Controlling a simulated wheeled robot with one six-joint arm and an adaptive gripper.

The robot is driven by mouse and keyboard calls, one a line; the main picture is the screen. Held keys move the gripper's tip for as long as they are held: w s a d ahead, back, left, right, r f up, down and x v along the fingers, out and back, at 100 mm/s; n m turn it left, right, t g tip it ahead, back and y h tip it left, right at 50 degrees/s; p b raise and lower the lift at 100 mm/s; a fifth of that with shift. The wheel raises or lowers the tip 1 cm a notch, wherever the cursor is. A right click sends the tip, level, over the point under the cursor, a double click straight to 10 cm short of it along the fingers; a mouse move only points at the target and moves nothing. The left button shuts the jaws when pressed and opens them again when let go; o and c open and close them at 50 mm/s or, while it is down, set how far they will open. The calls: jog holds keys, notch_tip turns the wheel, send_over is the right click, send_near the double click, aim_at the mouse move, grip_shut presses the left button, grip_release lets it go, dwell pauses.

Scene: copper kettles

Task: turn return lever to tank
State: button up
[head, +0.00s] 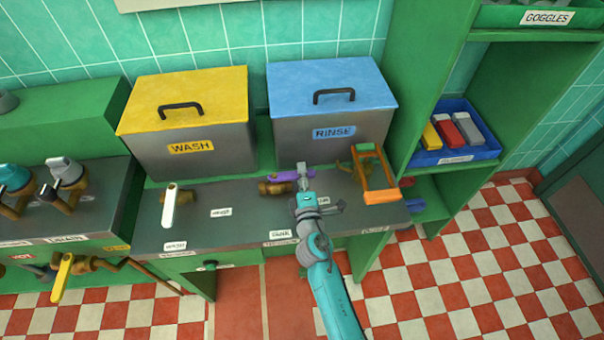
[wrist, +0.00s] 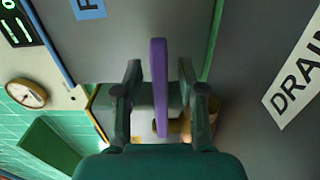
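A purple lever (head: 287,175) sits on a brass valve (head: 272,188) on the grey counter, in front of the blue-lidded RINSE tank. It lies roughly sideways in the head view. My gripper (head: 303,170) is at its right part. In the wrist view the purple lever (wrist: 159,85) stands between the two fingers of my gripper (wrist: 158,75), with a visible gap on each side. The fingers are open. A DRAIN label (wrist: 295,90) is at the right of the wrist view. Part of the valve is hidden behind my gripper.
The yellow-lidded WASH tank (head: 190,120) and RINSE tank (head: 330,115) stand behind. A white lever (head: 170,206) is at left on the counter. An orange frame (head: 378,178) stands close to the right of my gripper. A green shelf (head: 425,95) is beyond it.

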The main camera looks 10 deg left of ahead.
jog(key=shift+w, duration=0.2)
grip_shut()
